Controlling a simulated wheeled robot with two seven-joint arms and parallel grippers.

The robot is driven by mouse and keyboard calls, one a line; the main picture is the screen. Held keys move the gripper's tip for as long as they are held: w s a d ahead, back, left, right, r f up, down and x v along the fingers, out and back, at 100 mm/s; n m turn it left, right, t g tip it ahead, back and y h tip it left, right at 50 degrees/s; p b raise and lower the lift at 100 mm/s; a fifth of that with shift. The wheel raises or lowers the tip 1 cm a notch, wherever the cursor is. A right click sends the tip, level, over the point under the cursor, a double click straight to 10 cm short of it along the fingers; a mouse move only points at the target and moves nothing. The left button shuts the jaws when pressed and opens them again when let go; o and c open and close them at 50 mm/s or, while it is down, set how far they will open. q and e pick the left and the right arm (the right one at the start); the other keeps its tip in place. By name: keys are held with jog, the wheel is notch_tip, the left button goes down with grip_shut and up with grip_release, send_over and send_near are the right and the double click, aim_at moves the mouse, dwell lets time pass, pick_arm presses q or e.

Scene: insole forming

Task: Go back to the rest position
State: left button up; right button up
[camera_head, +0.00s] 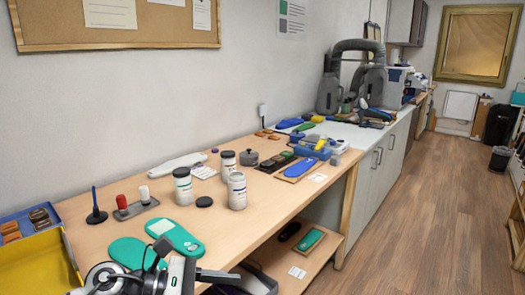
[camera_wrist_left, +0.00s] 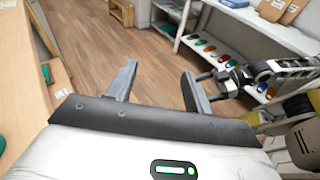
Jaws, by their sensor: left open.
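My left gripper (camera_head: 205,275) shows at the bottom of the camera_head view, just off the front edge of the wooden workbench (camera_head: 250,200), near two green insoles (camera_head: 178,236). In the left wrist view its two fingers (camera_wrist_left: 160,85) are spread apart with nothing between them, above the wooden floor. What looks like my right arm and gripper (camera_wrist_left: 235,80) shows at the right of the left wrist view. It is too small there to tell how its jaws stand. The right gripper is not in the camera_head view.
A yellow tray (camera_head: 45,260) sits at the bench's left end. Several white jars (camera_head: 237,190) and a blue insole (camera_head: 299,168) stand or lie along the bench. A lower shelf (camera_head: 310,262) sits under it. The floor (camera_head: 420,220) to the right is clear.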

pick_arm(q)
jog(key=s+a+f+m+t+y+b, duration=0.1)
jog(key=s+a+f+m+t+y, duration=0.1)
jog(key=f+m, duration=0.5)
jog(key=s+a+f+m+t+y+b, duration=0.2)
jog(key=s+a+f+m+t+y, duration=0.1)
jog(key=s+f+m+y, duration=0.2)
jog(key=s+a+f+m+t+y+b, duration=0.2)
jog(key=s+f+m, duration=0.5)
jog(key=f, duration=0.5)
jog(key=shift+s+a+f+m+t+y, duration=0.3)
jog(key=shift+m+t+y, duration=0.2)
jog(key=shift+m+y, duration=0.7)
pick_arm(e)
jog(key=shift+w+a+f+y, duration=0.15)
jog(key=shift+a+f, duration=0.15)
jog(key=shift+f, duration=0.2)
jog(key=shift+a+f+y, duration=0.15)
jog(key=shift+a+f, duration=0.1)
jog(key=shift+f, duration=0.25)
